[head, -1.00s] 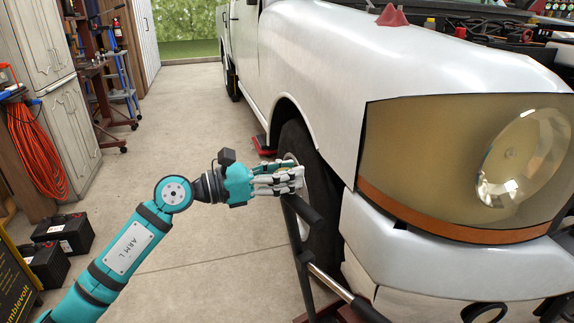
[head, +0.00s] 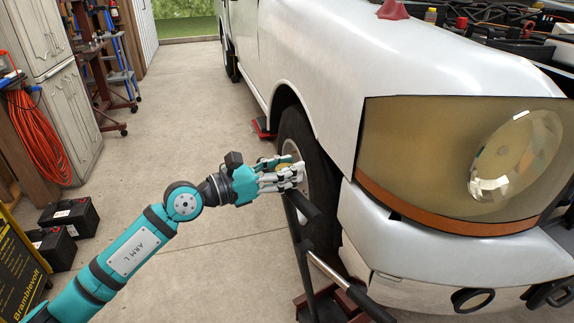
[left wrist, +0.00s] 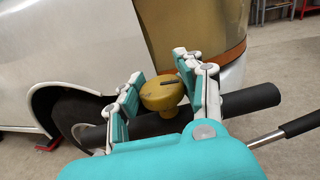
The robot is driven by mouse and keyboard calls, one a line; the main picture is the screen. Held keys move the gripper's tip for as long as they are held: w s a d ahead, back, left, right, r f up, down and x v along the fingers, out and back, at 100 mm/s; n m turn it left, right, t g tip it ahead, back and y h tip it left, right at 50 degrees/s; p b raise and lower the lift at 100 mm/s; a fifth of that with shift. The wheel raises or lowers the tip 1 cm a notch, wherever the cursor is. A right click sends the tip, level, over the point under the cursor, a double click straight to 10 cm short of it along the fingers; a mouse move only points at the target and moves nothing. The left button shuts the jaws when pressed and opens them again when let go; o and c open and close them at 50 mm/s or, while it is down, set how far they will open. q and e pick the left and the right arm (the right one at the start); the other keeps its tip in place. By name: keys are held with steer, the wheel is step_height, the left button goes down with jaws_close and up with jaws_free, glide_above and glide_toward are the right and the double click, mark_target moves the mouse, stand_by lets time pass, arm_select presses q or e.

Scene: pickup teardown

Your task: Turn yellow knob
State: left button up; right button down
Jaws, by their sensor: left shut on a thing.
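The yellow knob (left wrist: 163,94) sits on top of a dark bar (left wrist: 165,120) and has a dark slot-like mark on its top. In the head view only a bit of the knob (head: 284,164) shows between the fingers. My left gripper (head: 297,173) is shut on the knob at the upper end of the jack-like stand beside the truck's front wheel. In the left wrist view one finger pad is on each side of the knob. The knob's underside is mostly hidden. My right gripper is in neither view.
A white truck (head: 395,70) with a large headlight (head: 420,150) stands close on the right. A black handle (head: 350,290) slants below the gripper. Batteries (head: 70,217) and a cabinet (head: 62,110) are at the left. The concrete floor (head: 180,110) between is clear.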

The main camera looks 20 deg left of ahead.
arm_select(q)
steer(key=shift+f, duration=0.1)
steer(key=o, duration=1.2)
steer(key=shift+s+a, duration=0.15)
steer(key=v, duration=1.1)
steer(key=shift+s+a, duration=0.25)
steer(key=shift+a, duration=0.05)
